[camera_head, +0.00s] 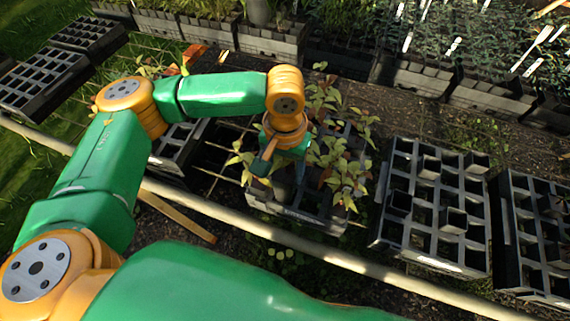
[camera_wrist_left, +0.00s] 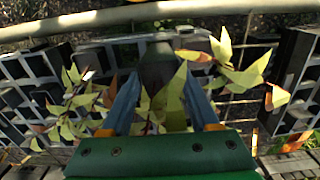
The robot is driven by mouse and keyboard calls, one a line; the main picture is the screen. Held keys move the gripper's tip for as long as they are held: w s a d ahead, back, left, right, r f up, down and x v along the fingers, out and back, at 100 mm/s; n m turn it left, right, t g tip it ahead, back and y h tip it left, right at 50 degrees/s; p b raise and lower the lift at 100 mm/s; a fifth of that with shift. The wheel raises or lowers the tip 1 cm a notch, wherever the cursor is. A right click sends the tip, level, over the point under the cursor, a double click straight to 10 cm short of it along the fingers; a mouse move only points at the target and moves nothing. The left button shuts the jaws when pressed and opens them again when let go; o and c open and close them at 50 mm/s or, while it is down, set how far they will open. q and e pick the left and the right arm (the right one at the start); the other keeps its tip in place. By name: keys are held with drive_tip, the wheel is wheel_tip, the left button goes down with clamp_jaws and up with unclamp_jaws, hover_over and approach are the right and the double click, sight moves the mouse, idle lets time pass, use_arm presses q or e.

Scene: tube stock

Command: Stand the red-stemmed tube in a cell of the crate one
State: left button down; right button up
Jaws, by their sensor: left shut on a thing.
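My left gripper (camera_head: 284,160) is over a dark crate (camera_head: 296,212) of leafy young plants. In the left wrist view its two blue-grey fingers (camera_wrist_left: 160,82) are shut on a dark tube (camera_wrist_left: 157,66) with yellow-green leaves. Some reddish stem shows between the fingers, but leaves hide most of it. Several leafy plants (camera_head: 338,172) stand close beside the gripper. I cannot tell which crate is crate one. My right gripper is out of view.
A crate (camera_head: 384,240) with mostly empty cells and a few dark tubes stands to the right, with another (camera_head: 508,280) beyond it. Empty crates (camera_head: 45,85) lie at the far left. A pale rail (camera_head: 240,224) runs in front. Planted crates (camera_head: 270,45) line the back.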

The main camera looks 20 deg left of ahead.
use_arm(q)
drive_tip(key=shift+f+b, duration=1)
drive_tip(key=shift+f, duration=2.55)
drive_tip(key=shift+f+p, duration=0.2)
drive_tip(key=shift+p, duration=0.1)
drive_tip(key=shift+c, duration=0.3)
unclamp_jaws()
drive_tip(key=shift+d+f, duration=0.1)
wheel_tip(320, 180, up, 7)
drive_tip(key=shift+r, duration=0.1)
